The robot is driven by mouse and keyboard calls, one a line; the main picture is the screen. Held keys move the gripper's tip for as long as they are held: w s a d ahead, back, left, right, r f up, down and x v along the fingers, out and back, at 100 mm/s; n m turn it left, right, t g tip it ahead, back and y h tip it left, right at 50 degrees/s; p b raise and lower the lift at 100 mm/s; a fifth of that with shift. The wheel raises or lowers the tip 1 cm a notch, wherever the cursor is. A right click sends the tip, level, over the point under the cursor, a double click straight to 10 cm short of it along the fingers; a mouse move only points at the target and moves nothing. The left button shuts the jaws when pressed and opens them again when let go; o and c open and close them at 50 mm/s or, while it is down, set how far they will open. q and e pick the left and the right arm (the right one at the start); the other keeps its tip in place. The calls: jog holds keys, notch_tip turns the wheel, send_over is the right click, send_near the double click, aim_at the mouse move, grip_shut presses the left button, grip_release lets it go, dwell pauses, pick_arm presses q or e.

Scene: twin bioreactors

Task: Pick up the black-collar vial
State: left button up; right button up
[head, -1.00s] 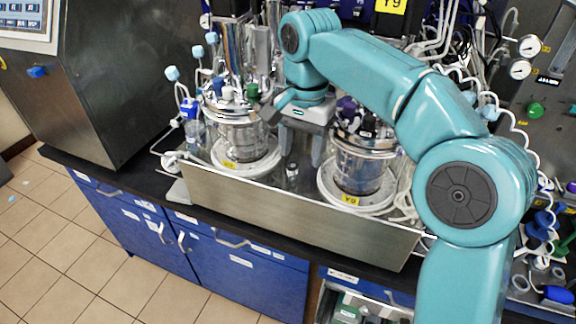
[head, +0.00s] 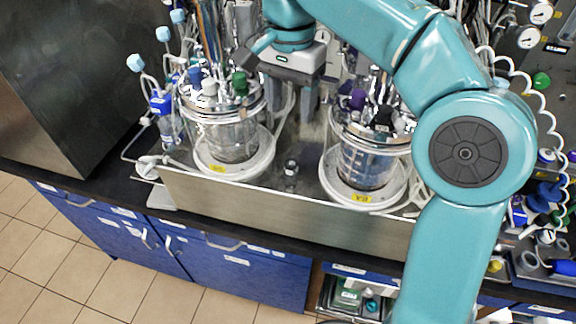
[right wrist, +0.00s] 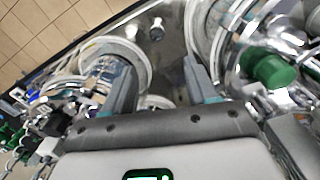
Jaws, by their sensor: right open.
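The small vial (head: 291,172) with a dark collar stands upright on the metal tray, between the two glass vessels. In the right wrist view the vial (right wrist: 157,31) shows near the top, beyond the fingertips. My right gripper (head: 292,108) is open and empty, pointing down between the vessels. In the head view it sits above and behind the vial, apart from it. In the right wrist view the two fingers of the right gripper (right wrist: 158,72) are spread, with the vial beyond the gap between them. My left gripper is not in view.
The left vessel (head: 232,140) and right vessel (head: 367,163), with tubing and coloured caps, flank the vial closely. The tray's front wall (head: 260,207) rises before it. A green cap (right wrist: 270,68) is close to the right finger in the wrist view. Floor in front is clear.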

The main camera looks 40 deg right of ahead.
jog(key=b, duration=0.1)
send_over(290, 160)
jog(key=f, duration=0.7)
jog(key=shift+s, duration=0.2)
jog(key=shift+f, duration=0.25)
notch_tip(290, 160, down, 5)
jog(key=shift+s+f, duration=0.1)
jog(key=shift+s, duration=0.05)
jog(key=shift+w+d+f, duration=0.1)
jog(key=shift+w+f, duration=0.15)
jog(key=shift+w, duration=0.15)
jog(key=shift+s+r, duration=0.15)
jog(key=shift+s, duration=0.15)
jog(key=c, duration=1)
jog(key=shift+w, duration=0.15)
grip_shut()
